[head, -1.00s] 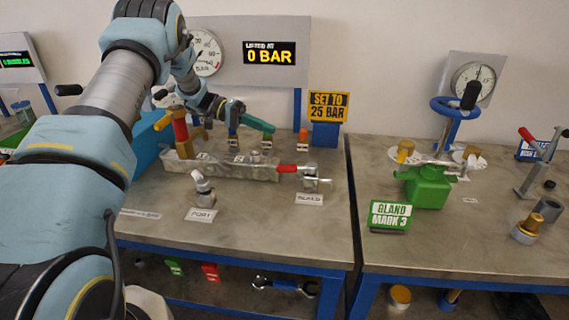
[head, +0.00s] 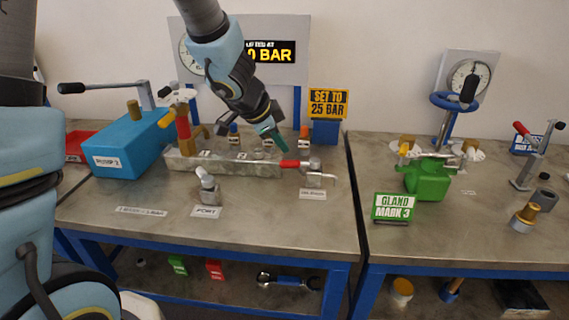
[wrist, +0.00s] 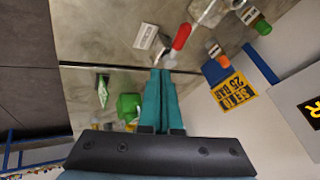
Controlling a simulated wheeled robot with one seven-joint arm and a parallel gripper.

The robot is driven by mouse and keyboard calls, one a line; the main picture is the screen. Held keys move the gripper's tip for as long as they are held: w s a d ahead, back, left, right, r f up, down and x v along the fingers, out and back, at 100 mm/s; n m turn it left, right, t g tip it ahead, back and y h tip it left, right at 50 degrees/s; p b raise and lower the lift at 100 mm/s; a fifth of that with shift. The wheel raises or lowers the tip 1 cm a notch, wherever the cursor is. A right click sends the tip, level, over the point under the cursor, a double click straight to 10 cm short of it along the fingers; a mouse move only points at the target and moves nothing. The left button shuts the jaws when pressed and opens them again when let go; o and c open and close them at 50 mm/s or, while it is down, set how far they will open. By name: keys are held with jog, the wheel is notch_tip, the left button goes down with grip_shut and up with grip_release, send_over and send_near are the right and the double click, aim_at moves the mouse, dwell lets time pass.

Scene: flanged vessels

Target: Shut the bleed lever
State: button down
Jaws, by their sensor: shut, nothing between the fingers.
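The bleed lever (head: 290,163) has a red grip and points left from its small metal valve (head: 315,172), at the right end of the grey block (head: 225,163). In the wrist view the red grip (wrist: 181,37) lies just beyond the fingertips. My gripper (head: 280,148) has teal fingers, pressed together and empty, pointing down just above and behind the red grip. In the wrist view its fingertips (wrist: 161,71) cover part of the valve. I cannot tell whether they touch the lever.
The port fitting (head: 208,188) is in front of the block. The yellow sign (head: 328,104) is behind. A green vessel (head: 428,180) stands on the right table.

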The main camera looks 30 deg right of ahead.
jog(key=a, duration=0.1)
jog(key=b, duration=0.6)
send_near(297, 164)
notch_tip(297, 164, down, 5)
jog(key=s, duration=0.3)
jog(key=shift+m, duration=0.3)
jog(key=shift+w+d+f+p, duration=0.15)
jog(key=shift+w+d, duration=0.15)
jog(key=shift+w, duration=0.4)
jog(key=shift+w+d+f+p, duration=0.15)
jog(key=shift+w+d, duration=0.15)
jog(key=shift+w, duration=0.35)
jog(key=shift+w+d+p, duration=0.15)
jog(key=shift+w+d, duration=0.15)
jog(key=shift+w, duration=0.4)
